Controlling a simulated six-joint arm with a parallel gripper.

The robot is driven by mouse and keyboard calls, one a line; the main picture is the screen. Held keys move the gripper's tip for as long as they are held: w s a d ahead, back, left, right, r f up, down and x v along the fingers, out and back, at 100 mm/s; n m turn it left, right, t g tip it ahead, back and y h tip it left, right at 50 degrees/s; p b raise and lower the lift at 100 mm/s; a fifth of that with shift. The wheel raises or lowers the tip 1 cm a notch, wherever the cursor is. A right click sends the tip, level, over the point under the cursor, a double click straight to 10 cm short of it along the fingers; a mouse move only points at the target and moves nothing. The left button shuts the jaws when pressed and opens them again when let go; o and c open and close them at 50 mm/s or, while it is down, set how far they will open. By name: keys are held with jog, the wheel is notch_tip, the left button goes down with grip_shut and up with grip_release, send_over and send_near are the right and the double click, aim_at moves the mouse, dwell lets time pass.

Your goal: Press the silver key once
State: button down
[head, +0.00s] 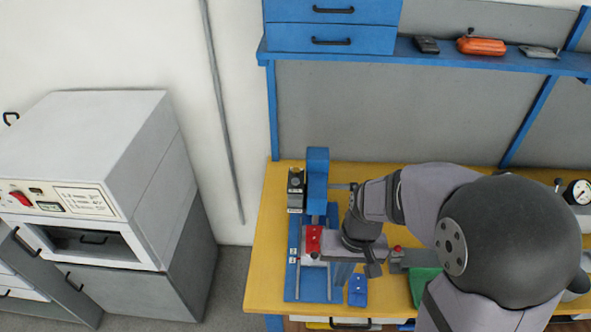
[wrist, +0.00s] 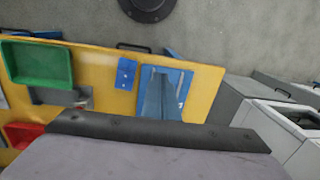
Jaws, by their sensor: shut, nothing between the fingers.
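I cannot make out a silver key for certain in either view. A small blue block (head: 357,290) with pale dots lies near the table's front edge; it also shows in the wrist view (wrist: 125,73). Left of it in the head view is a blue base plate (head: 293,284) carrying a red block (head: 314,239) and rails. My gripper (head: 344,284) points down between the plate and the small block, shut and empty. In the wrist view its narrow grey fingers (wrist: 157,74) overlap the plate. Whether it touches anything is unclear. My arm hides part of the bench.
The yellow table (head: 262,270) holds a green tray (head: 425,285) right of the small block. A red tray (wrist: 22,134) shows in the wrist view. A blue upright (head: 317,180) stands behind the plate. A grey cabinet (head: 105,130) is at left, beyond a floor gap.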

jog(key=w+a+r+m+t+y, duration=0.15)
jog(key=w+a+r, duration=0.25)
jog(key=w, duration=0.4)
jog(key=w+a+r+t+y, duration=0.2)
jog(key=w+a+r, duration=0.2)
jog(key=w, duration=0.4)
notch_tip(320, 180, up, 9)
jog(key=t, duration=0.4)
send_over(295, 182)
jog(key=shift+s+d+m+t+y+p, duration=0.25)
jog(key=shift+d+m+y+p, duration=0.1)
jog(key=shift+d+p, duration=0.1)
notch_tip(295, 182, down, 7)
jog(key=b, duration=0.5)
jog(key=shift+f+b, duration=0.1)
jog(key=shift+b, duration=0.3)
jog(key=shift+f+b, duration=0.85)
jog(key=shift+b, duration=0.1)
jog(key=shift+s+f+b, duration=0.1)
jog(key=shift+f+b, duration=0.9)
jog(key=shift+b, duration=0.3)
dwell(0.4)
jog(key=shift+r+p, duration=0.8)
jog(key=shift+r, duration=0.25)
